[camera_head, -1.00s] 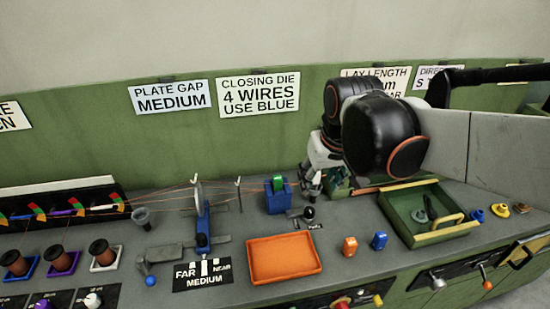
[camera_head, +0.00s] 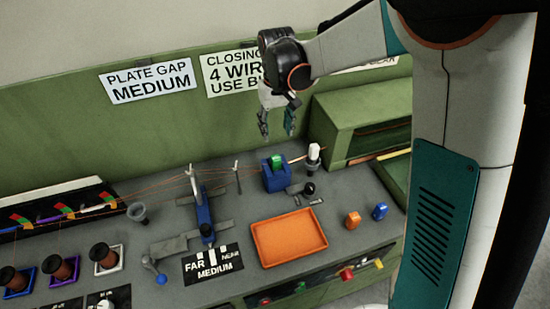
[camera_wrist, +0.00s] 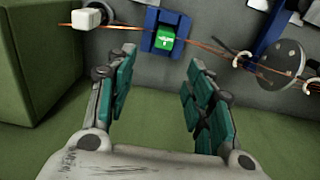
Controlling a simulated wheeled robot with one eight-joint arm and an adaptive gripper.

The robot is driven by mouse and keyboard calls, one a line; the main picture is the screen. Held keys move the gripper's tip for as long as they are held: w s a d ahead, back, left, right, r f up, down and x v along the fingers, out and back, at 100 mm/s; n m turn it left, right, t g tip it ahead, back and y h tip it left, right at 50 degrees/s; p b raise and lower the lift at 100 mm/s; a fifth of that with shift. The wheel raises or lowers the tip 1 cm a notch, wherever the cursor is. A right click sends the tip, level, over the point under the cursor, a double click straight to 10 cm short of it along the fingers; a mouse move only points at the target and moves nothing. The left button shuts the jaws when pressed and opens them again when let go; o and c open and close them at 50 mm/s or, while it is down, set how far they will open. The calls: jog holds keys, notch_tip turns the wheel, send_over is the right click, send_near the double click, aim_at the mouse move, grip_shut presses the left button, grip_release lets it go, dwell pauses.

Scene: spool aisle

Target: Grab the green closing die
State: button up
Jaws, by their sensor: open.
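The green closing die (camera_head: 277,161) sits in a blue holder (camera_head: 275,181) on the grey bench, behind the orange tray. Copper wires run up to the holder from the left. In the wrist view the green die (camera_wrist: 165,37) shows in its blue holder (camera_wrist: 148,43), beyond my fingertips and between their lines. My gripper (camera_head: 277,134) is above the holder, fingers pointing down, apart from the die. Its two teal-padded fingers also show in the wrist view (camera_wrist: 160,58), spread wide with nothing between them.
A white-topped post (camera_head: 313,156) stands just right of the holder, and a black-knobbed lever (camera_head: 309,188) in front. A thin post (camera_head: 238,177) and a blue stand (camera_head: 206,215) with a disc are to the left. The orange tray (camera_head: 289,238) is empty. A green cabinet (camera_head: 350,115) rises at right.

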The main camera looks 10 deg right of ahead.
aim_at(276, 157)
notch_tip(276, 157, down, 7)
jog(key=shift+f+b, duration=0.15)
jog(key=shift+b, duration=0.5)
jog(key=f, duration=0.2)
jog(key=s+f+b, duration=0.1)
jog(key=f, duration=0.1)
jog(key=shift+s+a, duration=0.15)
jog(key=shift+f, duration=0.6)
grip_shut()
